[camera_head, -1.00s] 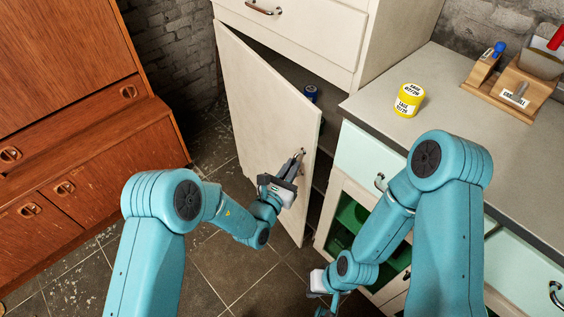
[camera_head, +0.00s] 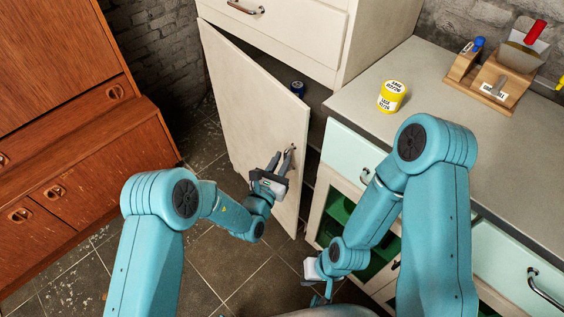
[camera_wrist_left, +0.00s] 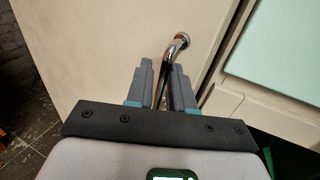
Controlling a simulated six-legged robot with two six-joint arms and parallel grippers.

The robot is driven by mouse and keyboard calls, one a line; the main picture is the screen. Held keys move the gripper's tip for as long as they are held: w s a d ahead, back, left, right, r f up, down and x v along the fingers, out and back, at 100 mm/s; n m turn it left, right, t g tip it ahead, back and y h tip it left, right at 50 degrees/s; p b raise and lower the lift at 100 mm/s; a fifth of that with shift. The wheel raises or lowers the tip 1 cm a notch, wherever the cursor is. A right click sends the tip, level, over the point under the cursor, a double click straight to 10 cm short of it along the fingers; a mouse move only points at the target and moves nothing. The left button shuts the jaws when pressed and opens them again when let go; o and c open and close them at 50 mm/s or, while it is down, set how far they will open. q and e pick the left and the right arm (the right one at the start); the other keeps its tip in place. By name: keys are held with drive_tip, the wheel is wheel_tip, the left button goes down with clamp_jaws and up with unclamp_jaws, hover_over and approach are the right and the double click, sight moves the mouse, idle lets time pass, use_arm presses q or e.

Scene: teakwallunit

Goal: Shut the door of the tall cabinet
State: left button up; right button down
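The tall cabinet's cream door (camera_head: 240,100) stands partly open, swung out to the left of the dark opening. Its metal handle (camera_head: 292,149) is near the door's free edge. My left gripper (camera_head: 280,157) is at this handle with its fingers spread apart. In the left wrist view the handle (camera_wrist_left: 181,41) runs down between the two fingers (camera_wrist_left: 160,78), with a gap visible beside it. My right gripper (camera_head: 316,285) is low, in front of the counter unit, away from the door; its fingers are too unclear to read.
A mint-fronted counter unit (camera_head: 350,150) with green bins stands right of the tall cabinet. A yellow can (camera_head: 392,96) and a wooden tool holder (camera_head: 494,80) sit on its top. A blue can (camera_head: 297,87) is inside the cabinet. A brown wall unit (camera_head: 65,130) is at left.

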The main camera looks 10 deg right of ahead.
use_arm(q)
drive_tip(key=shift+s+f, duration=0.1)
drive_tip(key=v, duration=1.6)
drive_tip(key=shift+s, duration=0.1)
